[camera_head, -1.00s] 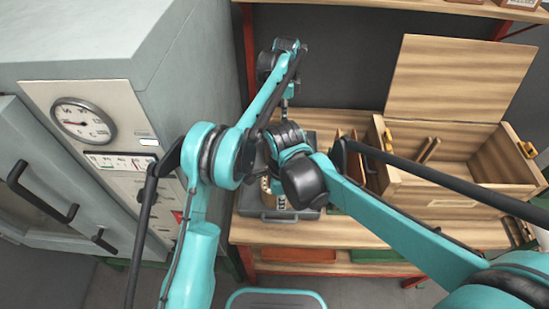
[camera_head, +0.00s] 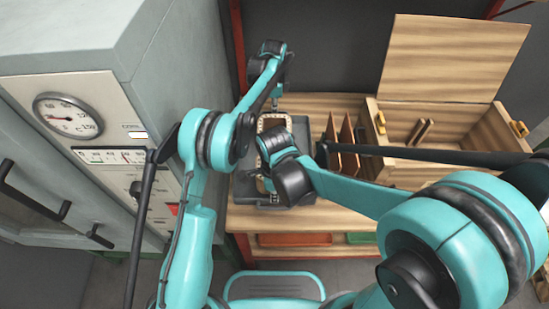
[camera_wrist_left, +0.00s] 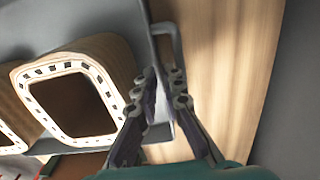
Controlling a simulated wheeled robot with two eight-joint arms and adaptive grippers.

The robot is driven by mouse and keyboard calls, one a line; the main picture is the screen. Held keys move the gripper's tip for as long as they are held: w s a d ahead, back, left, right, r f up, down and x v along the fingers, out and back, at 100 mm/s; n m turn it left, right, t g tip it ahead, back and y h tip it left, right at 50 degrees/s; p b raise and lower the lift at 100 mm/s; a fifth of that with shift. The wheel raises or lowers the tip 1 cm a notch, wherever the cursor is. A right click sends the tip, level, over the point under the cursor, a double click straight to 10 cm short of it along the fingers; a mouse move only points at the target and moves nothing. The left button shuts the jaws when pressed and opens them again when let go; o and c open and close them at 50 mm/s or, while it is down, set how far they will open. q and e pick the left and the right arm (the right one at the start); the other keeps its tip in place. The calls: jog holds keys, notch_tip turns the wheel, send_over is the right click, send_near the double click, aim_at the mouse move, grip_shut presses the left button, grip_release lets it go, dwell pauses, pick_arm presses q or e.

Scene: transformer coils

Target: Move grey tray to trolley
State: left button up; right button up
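The grey tray (camera_head: 302,130) lies on the wooden bench, with coils standing in it. A pale coil frame with a row of slots (camera_head: 273,121) shows in the head view and, close up, in the left wrist view (camera_wrist_left: 72,100). My left gripper (camera_head: 276,103) is at the tray's far end. In the left wrist view its fingers (camera_wrist_left: 166,82) are close together on either side of the tray's grey handle (camera_wrist_left: 182,52) and look shut on it. My right gripper (camera_head: 268,190) is at the near end of the tray, mostly hidden by its own wrist.
A grey cabinet with a dial (camera_head: 68,117) stands close on the left. Brown upright panels (camera_head: 347,140) and an open wooden box (camera_head: 440,125) stand right of the tray. A teal-rimmed trolley (camera_head: 275,287) is low in front of the bench.

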pick_arm(q)
jog(key=shift+f, duration=0.55)
pick_arm(e)
jog(key=shift+f, duration=0.55)
pick_arm(q)
grip_shut()
pick_arm(e)
grip_shut()
pick_arm(q)
jog(key=shift+r, duration=0.15)
pick_arm(e)
jog(key=shift+r, duration=0.15)
